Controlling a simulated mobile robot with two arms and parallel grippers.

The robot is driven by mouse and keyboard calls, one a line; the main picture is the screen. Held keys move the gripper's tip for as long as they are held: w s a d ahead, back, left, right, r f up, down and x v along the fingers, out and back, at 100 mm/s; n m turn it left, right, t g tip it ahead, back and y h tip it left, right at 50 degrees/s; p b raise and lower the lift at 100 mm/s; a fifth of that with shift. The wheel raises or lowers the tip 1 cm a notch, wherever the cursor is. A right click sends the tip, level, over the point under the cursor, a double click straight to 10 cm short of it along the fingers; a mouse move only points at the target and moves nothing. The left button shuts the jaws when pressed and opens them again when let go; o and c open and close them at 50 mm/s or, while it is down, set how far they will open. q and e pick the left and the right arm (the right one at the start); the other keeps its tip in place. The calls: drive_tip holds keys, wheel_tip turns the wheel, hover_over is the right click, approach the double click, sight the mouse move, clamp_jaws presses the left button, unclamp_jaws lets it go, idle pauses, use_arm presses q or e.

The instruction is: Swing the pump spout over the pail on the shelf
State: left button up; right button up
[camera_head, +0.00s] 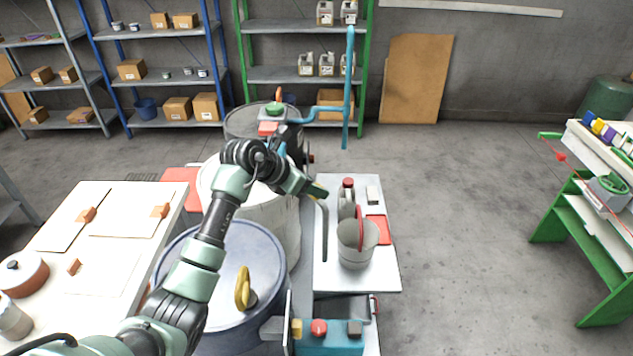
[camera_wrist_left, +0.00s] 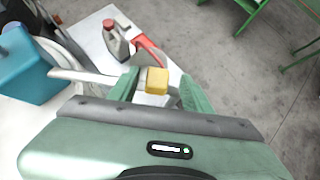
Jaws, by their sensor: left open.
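The grey pail (camera_head: 355,246) with a red handle stands on the pale shelf (camera_head: 375,279); in the wrist view its red handle (camera_wrist_left: 146,46) shows beyond my fingers. A dark grey bent pipe, which looks like the pump spout (camera_head: 324,232), runs down over the shelf's left part, left of the pail. My left gripper (camera_head: 318,190) is at the pipe's upper end. In the wrist view (camera_wrist_left: 157,88) its fingers are open with a yellow block (camera_wrist_left: 157,80) between them, and a pale pipe (camera_wrist_left: 82,77) runs up to it. My right gripper is not in view.
A bottle with a red cap (camera_head: 347,200) and a red flat item (camera_head: 378,229) stand near the pail. A blue drum (camera_head: 210,265) and a white drum (camera_head: 288,226) stand left of the shelf. A teal pipe (camera_head: 349,85) rises behind.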

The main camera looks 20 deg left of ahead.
use_arm(q)
drive_tip(key=x, duration=0.2)
drive_tip(key=shift+w+a+f, duration=0.1)
drive_tip(key=shift+w+f, duration=0.1)
drive_tip(key=shift+w, duration=0.05)
drive_tip(key=shift+s+r, duration=0.1)
drive_tip(key=shift+c, duration=0.3)
clamp_jaws()
idle(0.9)
